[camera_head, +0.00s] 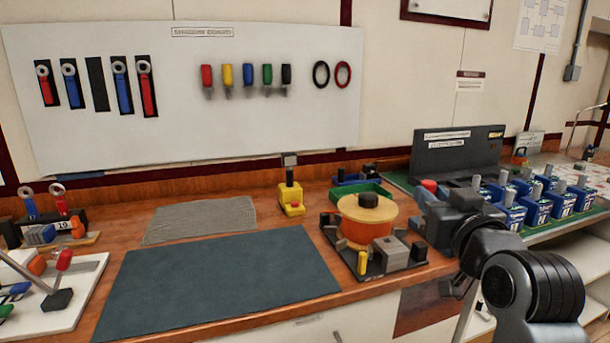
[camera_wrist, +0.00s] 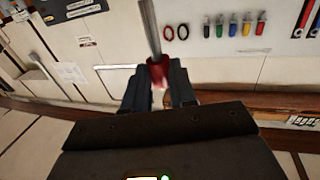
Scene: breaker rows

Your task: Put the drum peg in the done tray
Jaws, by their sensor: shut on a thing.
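My gripper (camera_head: 425,196) is raised at the right of the bench, beside the orange drum (camera_head: 366,220). In the wrist view my gripper (camera_wrist: 159,88) is shut on a red-handled peg (camera_wrist: 157,73) with a long grey metal shaft pointing away from the jaws. The red end of this peg (camera_head: 430,186) also shows in the head view; its shaft cannot be made out there. The drum has a black knob on top and sits on a dark base. A green-rimmed tray (camera_head: 372,187) lies behind the drum, partly hidden by it; I see no readable label on it.
A grey clamp block (camera_head: 390,250) and a yellow peg (camera_head: 362,263) stand in front of the drum. A yellow block (camera_head: 291,200) stands to its left. Several blue-and-white breakers (camera_head: 538,210) are at right. The dark mat (camera_head: 220,280) is clear.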

